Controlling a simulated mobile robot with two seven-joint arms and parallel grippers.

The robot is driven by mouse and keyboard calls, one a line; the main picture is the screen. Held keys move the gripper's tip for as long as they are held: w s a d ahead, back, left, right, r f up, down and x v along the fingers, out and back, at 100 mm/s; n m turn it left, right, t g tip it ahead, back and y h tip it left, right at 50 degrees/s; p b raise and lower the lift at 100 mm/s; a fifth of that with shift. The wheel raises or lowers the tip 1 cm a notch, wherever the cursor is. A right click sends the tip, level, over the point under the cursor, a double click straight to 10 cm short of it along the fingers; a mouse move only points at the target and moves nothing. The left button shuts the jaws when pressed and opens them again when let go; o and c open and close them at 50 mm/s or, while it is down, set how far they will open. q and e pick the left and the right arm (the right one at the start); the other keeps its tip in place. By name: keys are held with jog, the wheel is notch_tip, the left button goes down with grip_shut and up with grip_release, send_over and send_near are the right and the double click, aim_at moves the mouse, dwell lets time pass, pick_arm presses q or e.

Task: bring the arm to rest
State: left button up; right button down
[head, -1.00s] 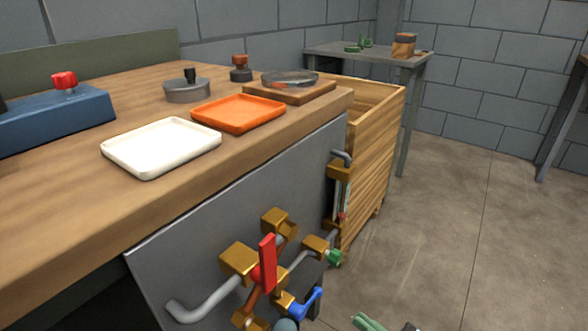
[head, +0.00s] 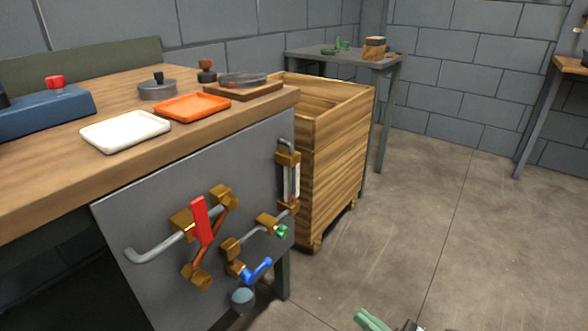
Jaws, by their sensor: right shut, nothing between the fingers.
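Only a small part of my right gripper (head: 372,321) shows at the bottom edge of the head view, as pale green finger pieces with a dark part beside them. It is shut and empty, over the bare floor to the right of the workbench (head: 60,205). It touches nothing that I can see. The rest of that arm is out of the picture. My left gripper is not in view.
A grey panel with pipes (head: 160,245), a red lever (head: 201,220) and a blue valve handle (head: 258,270) fronts the bench. A white tray (head: 125,132) and an orange tray (head: 193,107) lie on top. A wooden crate (head: 335,150) stands beyond. The floor (head: 440,240) at right is clear.

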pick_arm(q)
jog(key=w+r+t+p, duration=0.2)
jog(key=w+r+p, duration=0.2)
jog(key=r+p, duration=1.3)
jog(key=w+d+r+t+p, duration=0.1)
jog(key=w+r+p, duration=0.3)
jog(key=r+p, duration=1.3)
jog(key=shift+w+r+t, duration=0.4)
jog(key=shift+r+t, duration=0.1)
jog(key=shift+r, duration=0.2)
pick_arm(e)
jog(key=s+d+r+n+g+h, duration=0.1)
jog(key=s+r+n+h, duration=0.4)
jog(key=s+n, duration=0.5)
jog(key=s+d+r+n+g+h, duration=0.2)
jog(key=s+n, duration=0.8)
jog(key=s, duration=0.5)
jog(key=s+d+r+n+g+h, duration=0.1)
jog(key=s+d+r+n+h, duration=0.2)
jog(key=s+r+n+h, duration=0.4)
jog(key=s+r+n, duration=0.1)
jog(key=s+n, duration=0.2)
jog(key=s, duration=0.2)
jog(key=shift+s+r+g+h, duration=0.15)
jog(key=shift+r+g+h, duration=0.15)
jog(key=shift+r, duration=0.05)
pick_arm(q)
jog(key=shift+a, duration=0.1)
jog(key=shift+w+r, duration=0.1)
